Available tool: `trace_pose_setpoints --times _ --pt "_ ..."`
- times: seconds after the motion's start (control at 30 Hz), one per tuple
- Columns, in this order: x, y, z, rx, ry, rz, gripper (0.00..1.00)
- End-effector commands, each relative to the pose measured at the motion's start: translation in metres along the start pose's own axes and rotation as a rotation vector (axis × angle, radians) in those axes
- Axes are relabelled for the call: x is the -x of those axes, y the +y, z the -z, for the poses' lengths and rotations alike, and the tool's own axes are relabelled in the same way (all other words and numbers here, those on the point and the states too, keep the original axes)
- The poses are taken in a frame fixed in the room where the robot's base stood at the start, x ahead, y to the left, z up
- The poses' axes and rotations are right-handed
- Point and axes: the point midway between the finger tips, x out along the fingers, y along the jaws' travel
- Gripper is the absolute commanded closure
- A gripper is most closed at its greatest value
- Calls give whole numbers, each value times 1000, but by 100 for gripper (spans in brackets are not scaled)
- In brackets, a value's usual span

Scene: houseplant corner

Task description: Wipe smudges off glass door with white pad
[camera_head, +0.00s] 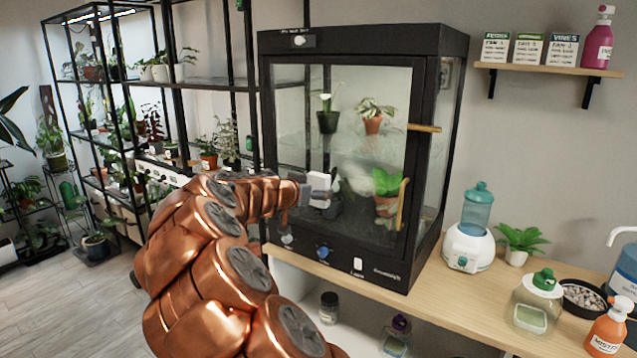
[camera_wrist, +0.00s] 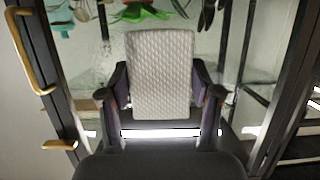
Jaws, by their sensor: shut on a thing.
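My copper arm reaches to the glass door (camera_head: 300,100) of the black plant cabinet. My gripper (camera_head: 306,192) is at the lower middle of the door. It is shut on the white pad (camera_head: 321,184), whose textured face shows in the wrist view (camera_wrist: 160,70) between the two dark fingers. The pad is at or very near the glass; I cannot tell if it touches. A whitish smudge (camera_head: 352,172) blurs the glass just right of the pad. Some of the door behind my gripper is hidden.
Brass handles (camera_head: 402,205) stick out at the door's right side. Potted plants stand inside the cabinet. The wooden counter (camera_head: 425,290) holds a white-and-teal dispenser (camera_head: 470,235), a small plant (camera_head: 521,243) and bottles at the right. Plant racks stand at the left.

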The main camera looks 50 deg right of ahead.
Motion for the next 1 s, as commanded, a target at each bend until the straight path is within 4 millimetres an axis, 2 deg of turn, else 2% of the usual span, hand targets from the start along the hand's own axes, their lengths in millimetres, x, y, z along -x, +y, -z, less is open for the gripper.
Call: trace_pose_setpoints --times 0.27,0.5,0.8,1.0 --pt "-10 7 10 -2 18 -6 64" --pt "-31 8 20 -2 18 -7 64" --pt "-53 6 25 -3 17 -4 64" --pt "-59 6 25 -2 18 -2 64"
